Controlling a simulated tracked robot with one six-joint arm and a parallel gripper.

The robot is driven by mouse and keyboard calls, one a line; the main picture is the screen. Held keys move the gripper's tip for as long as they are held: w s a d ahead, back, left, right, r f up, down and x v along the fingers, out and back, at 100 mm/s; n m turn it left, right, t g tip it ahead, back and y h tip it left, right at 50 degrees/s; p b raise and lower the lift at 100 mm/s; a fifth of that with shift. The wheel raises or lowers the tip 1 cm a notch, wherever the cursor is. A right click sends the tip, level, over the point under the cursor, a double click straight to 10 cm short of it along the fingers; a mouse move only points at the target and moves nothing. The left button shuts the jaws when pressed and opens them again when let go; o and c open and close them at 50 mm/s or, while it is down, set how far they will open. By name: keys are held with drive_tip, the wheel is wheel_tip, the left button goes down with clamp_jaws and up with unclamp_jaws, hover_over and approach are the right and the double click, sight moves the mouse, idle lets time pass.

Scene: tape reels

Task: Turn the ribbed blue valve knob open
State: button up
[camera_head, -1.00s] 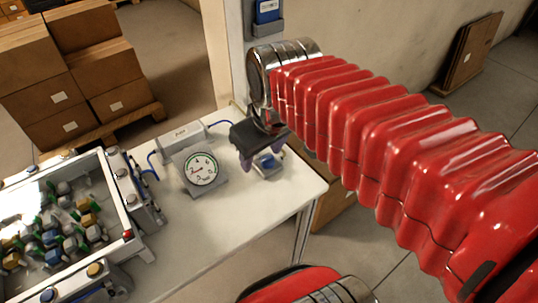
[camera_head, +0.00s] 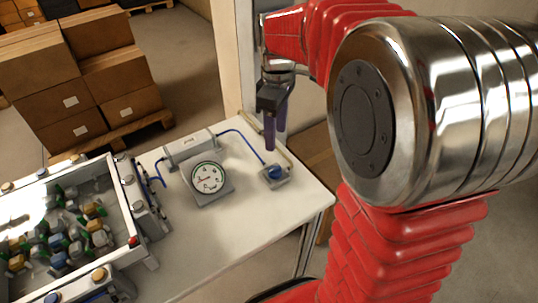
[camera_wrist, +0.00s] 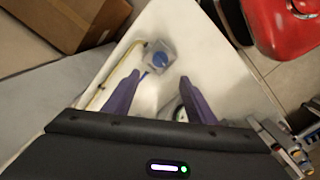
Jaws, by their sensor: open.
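The blue valve knob (camera_head: 275,172) sits on a small grey block near the right end of the white table. It also shows in the wrist view (camera_wrist: 159,58), ahead of the fingertips and roughly between them. A blue hose runs from it toward the grey box behind the gauge. My gripper (camera_head: 274,142), with two purple fingers, hangs above and behind the knob in the head view. In the wrist view my gripper (camera_wrist: 158,84) has its fingers apart with nothing between them. It is clear of the knob.
A round gauge (camera_head: 207,178) stands left of the knob, before a grey box (camera_head: 190,149). A white-walled crate (camera_head: 126,208) of small parts is at left. Cardboard boxes (camera_head: 70,75) stand on a pallet behind. The table front is clear.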

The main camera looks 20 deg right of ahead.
sight(275, 168)
drive_tip(key=shift+f, duration=0.15)
wheel_tip(275, 168, down, 14)
drive_tip(key=shift+r, duration=0.25)
idle(0.7)
